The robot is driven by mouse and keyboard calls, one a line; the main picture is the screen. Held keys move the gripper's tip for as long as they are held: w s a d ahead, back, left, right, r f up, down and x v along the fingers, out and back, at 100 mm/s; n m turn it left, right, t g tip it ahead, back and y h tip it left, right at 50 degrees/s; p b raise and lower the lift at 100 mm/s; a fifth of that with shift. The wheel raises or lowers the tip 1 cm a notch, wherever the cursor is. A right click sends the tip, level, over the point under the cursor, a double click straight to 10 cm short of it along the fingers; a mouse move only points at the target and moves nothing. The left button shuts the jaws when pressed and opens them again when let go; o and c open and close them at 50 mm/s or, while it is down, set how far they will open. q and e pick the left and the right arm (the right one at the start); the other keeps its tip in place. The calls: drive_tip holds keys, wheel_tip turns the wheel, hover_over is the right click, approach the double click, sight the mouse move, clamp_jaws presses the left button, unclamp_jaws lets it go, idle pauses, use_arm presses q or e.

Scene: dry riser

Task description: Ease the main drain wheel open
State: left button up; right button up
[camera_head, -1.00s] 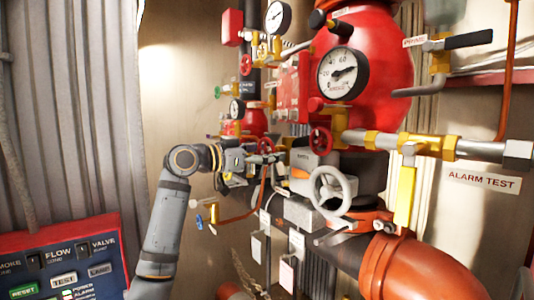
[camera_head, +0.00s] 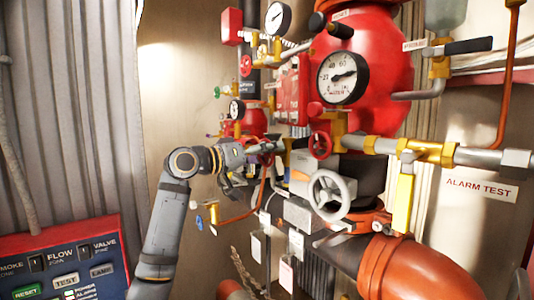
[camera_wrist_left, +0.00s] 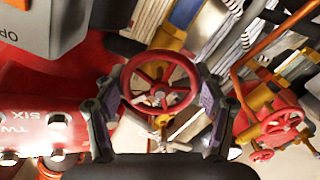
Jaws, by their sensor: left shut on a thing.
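A red spoked handwheel (camera_wrist_left: 160,95) sits between the two fingers of my left gripper (camera_wrist_left: 160,104) in the left wrist view. The fingers press on opposite sides of its rim, and the gripper is shut on it. I take this as the main drain wheel, though no label on it can be read. In the head view my left gripper (camera_head: 262,150) reaches in among the valves left of the large red body, and the wheel is mostly hidden there. My right gripper is not in view.
A grey handwheel (camera_head: 332,196) and another red handwheel (camera_head: 320,146) stand right of my gripper. A large gauge (camera_head: 342,76) and brass pipework (camera_head: 428,151) are close by. An alarm panel (camera_head: 65,265) is at lower left. Smaller red wheels (camera_wrist_left: 282,122) show at the wrist view's right.

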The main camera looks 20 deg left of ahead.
use_arm(q)
drive_tip(key=shift+n, duration=0.4)
drive_tip(key=o, duration=1.2)
drive_tip(key=v, duration=1.2)
